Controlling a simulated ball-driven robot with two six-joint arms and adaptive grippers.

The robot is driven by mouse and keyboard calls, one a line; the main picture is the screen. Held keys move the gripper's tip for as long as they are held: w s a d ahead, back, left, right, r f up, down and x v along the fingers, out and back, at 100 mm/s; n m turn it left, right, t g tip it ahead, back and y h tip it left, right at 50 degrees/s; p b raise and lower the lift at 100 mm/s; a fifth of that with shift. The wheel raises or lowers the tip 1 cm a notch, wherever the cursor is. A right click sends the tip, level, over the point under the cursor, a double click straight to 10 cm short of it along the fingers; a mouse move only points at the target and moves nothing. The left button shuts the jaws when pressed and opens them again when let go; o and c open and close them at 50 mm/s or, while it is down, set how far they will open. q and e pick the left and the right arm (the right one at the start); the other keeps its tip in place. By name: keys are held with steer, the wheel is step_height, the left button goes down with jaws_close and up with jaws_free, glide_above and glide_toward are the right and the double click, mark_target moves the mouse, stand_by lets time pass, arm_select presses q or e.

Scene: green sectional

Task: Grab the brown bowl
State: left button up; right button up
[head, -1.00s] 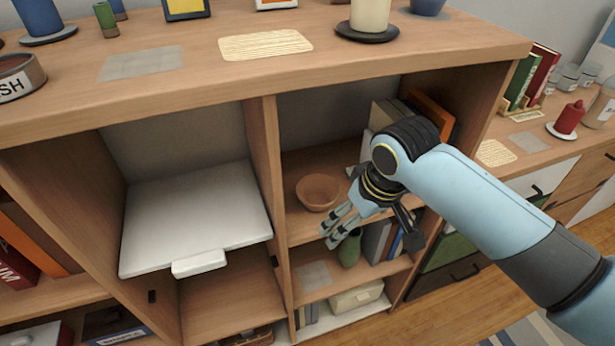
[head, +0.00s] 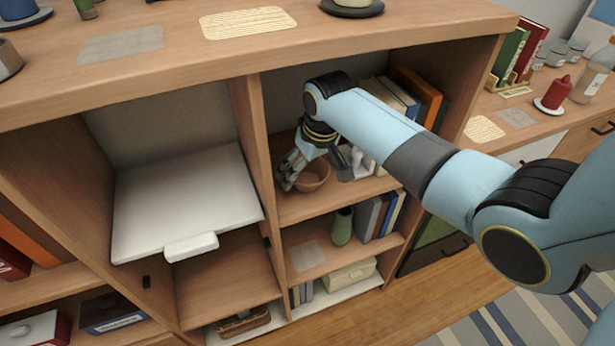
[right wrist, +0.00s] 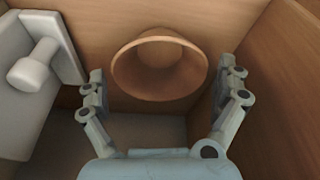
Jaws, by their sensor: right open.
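The brown bowl (head: 314,176) sits on the upper shelf of the right-hand compartment, partly hidden by my right gripper in the head view. My right gripper (head: 288,180) reaches into that compartment, at the bowl's left side in this view. In the right wrist view the bowl (right wrist: 160,68) lies ahead, between and slightly beyond the spread fingers of the right gripper (right wrist: 163,92). The fingers are open and empty. I cannot tell whether a finger touches the bowl. My left gripper is not in view.
A grey-white object (right wrist: 45,65) stands beside the bowl in the wrist view. Books (head: 415,95) stand at the right of the shelf. A wooden divider (head: 255,165) borders the compartment on the left. A green vase (head: 342,226) stands on the shelf below.

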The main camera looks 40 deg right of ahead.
steer(key=shift+x, duration=0.9)
steer(key=shift+c, duration=0.4)
steer(key=c, duration=0.8)
